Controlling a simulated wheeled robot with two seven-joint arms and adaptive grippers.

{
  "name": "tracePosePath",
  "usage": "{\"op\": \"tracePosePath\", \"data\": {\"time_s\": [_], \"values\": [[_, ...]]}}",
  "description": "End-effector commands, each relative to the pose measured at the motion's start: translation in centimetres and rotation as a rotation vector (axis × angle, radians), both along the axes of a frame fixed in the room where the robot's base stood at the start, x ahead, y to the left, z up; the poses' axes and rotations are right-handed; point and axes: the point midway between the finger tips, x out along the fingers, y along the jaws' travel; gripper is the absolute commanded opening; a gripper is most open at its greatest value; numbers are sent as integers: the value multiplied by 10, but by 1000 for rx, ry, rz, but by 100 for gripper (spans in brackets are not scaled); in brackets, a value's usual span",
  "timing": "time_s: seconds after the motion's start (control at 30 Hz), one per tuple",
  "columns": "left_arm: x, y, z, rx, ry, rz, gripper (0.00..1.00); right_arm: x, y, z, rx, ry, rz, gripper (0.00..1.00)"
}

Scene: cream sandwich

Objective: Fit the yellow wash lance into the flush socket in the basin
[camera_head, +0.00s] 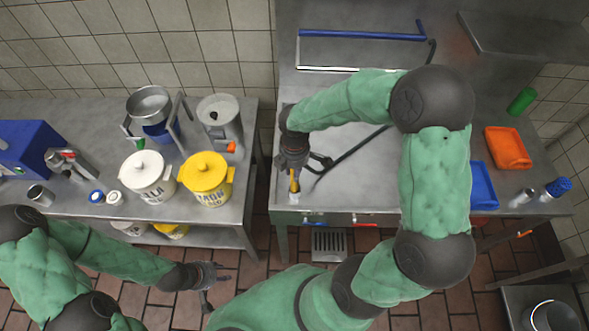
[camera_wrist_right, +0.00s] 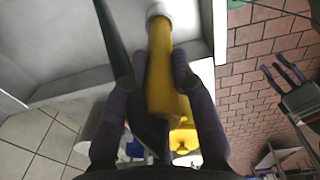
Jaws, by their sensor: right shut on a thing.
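The yellow wash lance (camera_head: 295,180) is in my right gripper (camera_head: 306,172), over the left front of the steel basin (camera_head: 335,190). In the right wrist view the yellow lance (camera_wrist_right: 163,75) lies between the two fingers of the right gripper (camera_wrist_right: 160,85). A small whitish round piece (camera_head: 294,194) shows at the lance's lower end, and a white piece (camera_wrist_right: 158,10) shows there in the wrist view. I cannot tell whether it is the flush socket or part of the lance, nor whether the lance is inside it. My left gripper (camera_head: 215,285) is open and empty, above the floor.
A black hose (camera_head: 352,150) runs across the basin. An orange tray (camera_head: 508,147) and a blue tray (camera_head: 483,185) lie to the right. The left counter holds a white tub (camera_head: 148,178), a yellow tub (camera_head: 207,180) and metal equipment. A gap separates the counters.

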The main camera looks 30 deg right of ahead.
Motion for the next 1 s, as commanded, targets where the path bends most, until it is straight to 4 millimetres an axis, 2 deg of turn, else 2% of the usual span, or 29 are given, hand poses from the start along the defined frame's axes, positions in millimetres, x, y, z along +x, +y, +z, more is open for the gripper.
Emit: {"op": "tracePosePath", "data": {"time_s": [1.0], "values": [[0, 0, -16, 0, 0, 0, 40, 0, 0, -22, 0, -1, -1, 0]]}}
